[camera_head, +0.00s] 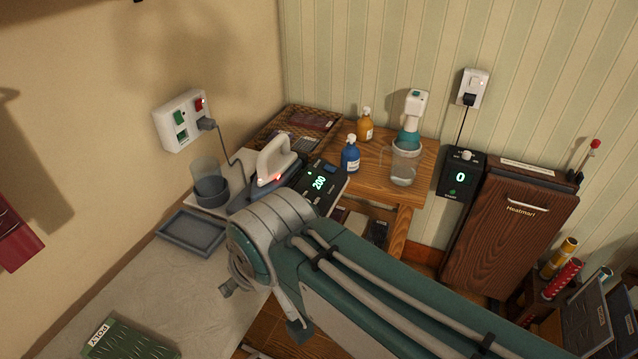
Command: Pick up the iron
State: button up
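The iron (276,160) stands at the back of the pale work surface, near the corner of the walls. It has a light grey looped handle, a darker body and a small glowing red light. Its lower part is partly hidden by the things around it and by my arm. My arm reaches in from the lower right, and its rounded grey joint is in front of and below the iron, with no clear sign of contact. I cannot make out my gripper's fingers in this view.
A black unit reading 200 (319,183) is right beside the iron. A clear cup (207,180) and grey tray (192,232) are at its left. A cord runs to the wall outlet (182,121). Bottles (350,154) stand on a wooden table (388,178). The pale surface (165,290) is mostly clear.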

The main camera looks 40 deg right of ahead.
aim_at(276, 166)
jog(key=u, duration=0.45)
jog(key=j+u, duration=0.1)
jog(key=u, duration=0.75)
jog(key=i+j+u, duration=0.1)
jog(key=u, duration=0.35)
jog(key=z, duration=2.75)
jog(key=i+l+u, duration=0.45)
jog(key=l+u, duration=0.2)
jog(key=i+l+u, duration=0.2)
jog(key=l+u, duration=0.15)
